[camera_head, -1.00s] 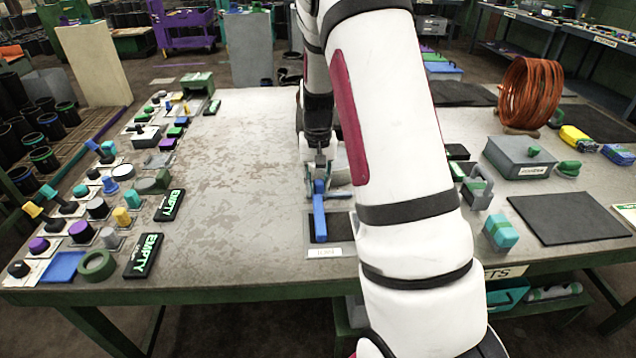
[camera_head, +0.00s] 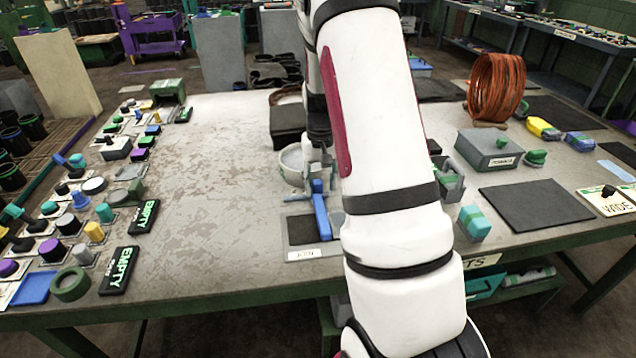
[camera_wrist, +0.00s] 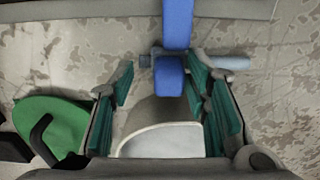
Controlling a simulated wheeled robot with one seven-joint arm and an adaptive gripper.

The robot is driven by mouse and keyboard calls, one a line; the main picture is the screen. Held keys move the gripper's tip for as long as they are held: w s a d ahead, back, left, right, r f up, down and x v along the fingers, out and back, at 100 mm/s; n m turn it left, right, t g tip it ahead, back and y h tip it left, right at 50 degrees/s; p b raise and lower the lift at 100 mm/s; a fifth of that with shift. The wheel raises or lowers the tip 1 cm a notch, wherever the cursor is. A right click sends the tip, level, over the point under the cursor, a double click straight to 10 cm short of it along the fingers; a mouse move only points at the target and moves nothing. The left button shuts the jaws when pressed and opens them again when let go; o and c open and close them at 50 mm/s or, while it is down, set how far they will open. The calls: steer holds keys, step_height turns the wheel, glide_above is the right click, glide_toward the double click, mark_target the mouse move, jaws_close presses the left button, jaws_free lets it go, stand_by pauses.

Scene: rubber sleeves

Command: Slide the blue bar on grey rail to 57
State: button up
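The blue bar (camera_head: 320,212) reaches from my gripper (camera_head: 318,172) toward the table's front edge, over a dark pad. In the wrist view the blue bar (camera_wrist: 177,22) comes down from the top, and its end lies between the fingers of my gripper (camera_wrist: 160,88). The right finger lies against or very near the bar; a gap shows to the left finger. My gripper looks open. A grey-blue rod (camera_wrist: 229,62) runs crosswise at the bar's end; I cannot tell whether it is the grey rail. No scale or number can be read.
The dark pad (camera_head: 299,232) has a white label (camera_head: 303,254) in front. A pale bowl (camera_head: 292,166) stands left of my gripper. A grey box (camera_head: 485,150) and a turquoise block (camera_head: 473,222) are to the right. The table (camera_head: 215,185) is clear between the left-hand parts and the bowl.

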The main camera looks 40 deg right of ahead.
steer(key=shift+a, duration=0.1)
steer(key=shift+w+r, duration=0.1)
steer(key=shift+r, duration=0.1)
step_height(320, 180, up, 12)
steer(key=shift+f, duration=0.15)
stand_by(0.4)
stand_by(0.5)
steer(key=s+a+r+n+t+p, duration=0.1)
steer(key=s+a+r+n+p, duration=0.1)
steer(key=s+a+r, duration=0.4)
steer(key=s+a+r+n+t+p, duration=0.1)
steer(key=s+a+r+p, duration=0.15)
steer(key=a+r, duration=0.65)
steer(key=s+a+r+n+t+p, duration=0.1)
steer(key=s+a+n, duration=0.1)
steer(key=s+a, duration=0.4)
steer(key=s+a+r+n+t+p, duration=0.1)
steer(key=s+a, duration=0.5)
steer(key=s, duration=0.5)
steer(key=shift+r+n+p, duration=0.35)
steer(key=shift+n, duration=0.05)
